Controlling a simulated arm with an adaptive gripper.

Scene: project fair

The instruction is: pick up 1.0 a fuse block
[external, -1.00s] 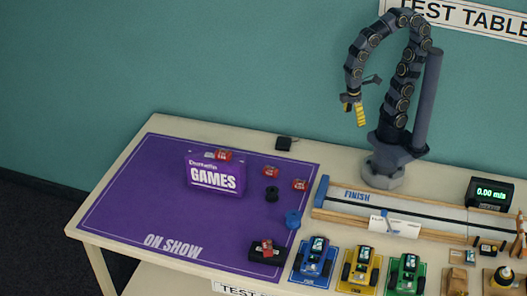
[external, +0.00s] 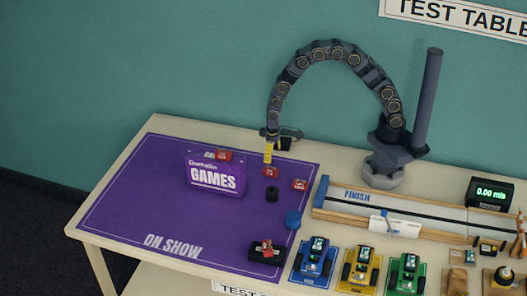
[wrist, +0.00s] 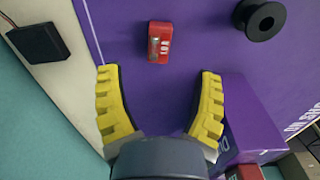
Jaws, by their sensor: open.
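A small red fuse block (external: 270,172) lies on the purple mat (external: 130,205). It also shows in the wrist view (wrist: 160,42), just beyond and between my fingertips. My gripper (external: 268,157) points down above this block, with yellow fingers. In the wrist view my gripper (wrist: 159,73) is spread wide with nothing between its fingers. A second similar red block (external: 300,185) lies to the right on the mat. Another red block (external: 223,155) is at the top of the purple games box (external: 214,178). A red piece (external: 266,246) sits on a black holder (external: 265,254).
The games box (wrist: 250,120) stands close to my right finger in the wrist view. A black spool (external: 271,194) and a blue spool (external: 292,218) stand on the mat. A small black box (external: 283,143) is behind. A wooden track (external: 400,208) and several cars lie right.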

